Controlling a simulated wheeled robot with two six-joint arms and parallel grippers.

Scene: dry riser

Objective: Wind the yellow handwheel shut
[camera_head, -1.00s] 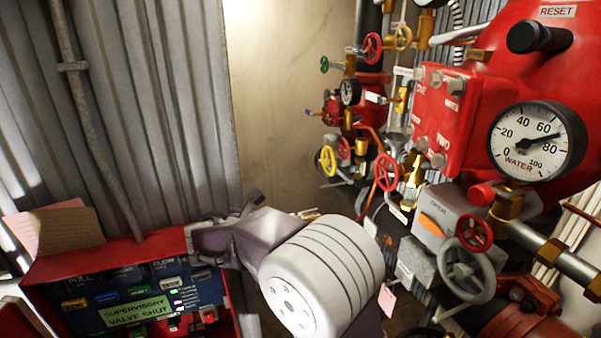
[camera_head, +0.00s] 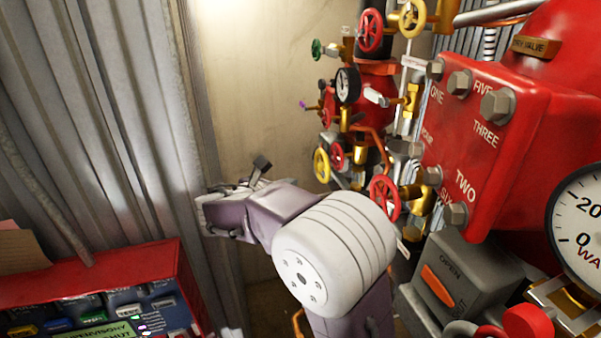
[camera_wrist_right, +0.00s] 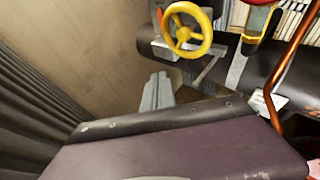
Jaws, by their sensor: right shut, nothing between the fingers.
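The yellow handwheel (camera_head: 321,165) is on the pipework at the back, left of a small red handwheel. In the right wrist view the yellow handwheel (camera_wrist_right: 186,30) is near the top, spoked and facing me, mounted by a dark horizontal pipe. My right gripper (camera_head: 260,165) is left of the wheel in the head view, partly hidden behind my wrist. In the right wrist view the grey fingers of my right gripper (camera_wrist_right: 157,92) are shut and empty, below and left of the wheel, not touching it. My left gripper is out of view.
A red panel box (camera_head: 110,285) stands at the lower left. A large red valve body (camera_head: 490,150) and a grey lever box (camera_head: 455,275) fill the right. Other wheels include a red one (camera_head: 384,195) and a brass-yellow one (camera_head: 412,18). The beige wall behind my gripper is clear.

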